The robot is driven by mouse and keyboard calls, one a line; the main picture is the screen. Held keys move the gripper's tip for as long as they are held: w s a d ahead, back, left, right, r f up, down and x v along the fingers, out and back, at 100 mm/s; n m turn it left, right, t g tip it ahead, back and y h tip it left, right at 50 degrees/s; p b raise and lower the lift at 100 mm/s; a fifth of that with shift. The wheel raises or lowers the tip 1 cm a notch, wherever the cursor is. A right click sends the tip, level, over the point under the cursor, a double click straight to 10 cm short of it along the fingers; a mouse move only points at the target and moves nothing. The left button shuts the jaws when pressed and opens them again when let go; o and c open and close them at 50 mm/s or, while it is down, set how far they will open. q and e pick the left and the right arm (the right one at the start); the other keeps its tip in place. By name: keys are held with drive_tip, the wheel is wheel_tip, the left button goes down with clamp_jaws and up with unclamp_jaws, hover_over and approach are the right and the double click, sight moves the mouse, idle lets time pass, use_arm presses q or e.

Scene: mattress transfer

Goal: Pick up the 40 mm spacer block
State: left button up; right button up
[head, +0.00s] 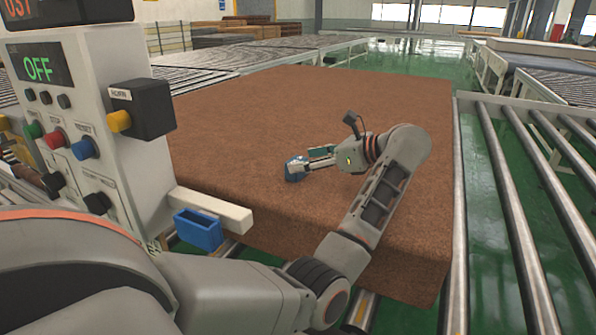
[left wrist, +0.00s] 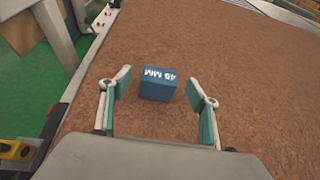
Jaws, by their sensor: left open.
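The 40 mm spacer block (left wrist: 158,84) is a small blue block with "40 MM" in white on it, seen upside down in the left wrist view. It lies on the brown mattress (head: 250,110), and it also shows in the head view (head: 293,170). My left gripper (left wrist: 160,92) is open, with one finger on each side of the block and a gap visible at both sides. In the head view my left gripper (head: 308,164) reaches over the mattress from the right and partly covers the block. My right gripper is not in view.
A control panel (head: 85,130) with buttons and an "OFF" display stands at the left. A small blue open bin (head: 198,232) hangs at its lower side by a pale bar. Roller conveyors (head: 520,230) run along the right. The mattress top around the block is clear.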

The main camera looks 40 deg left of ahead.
use_arm(q)
drive_tip(key=shift+x, duration=1.1)
drive_tip(key=c, duration=1.2)
drive_tip(key=shift+c, duration=0.2)
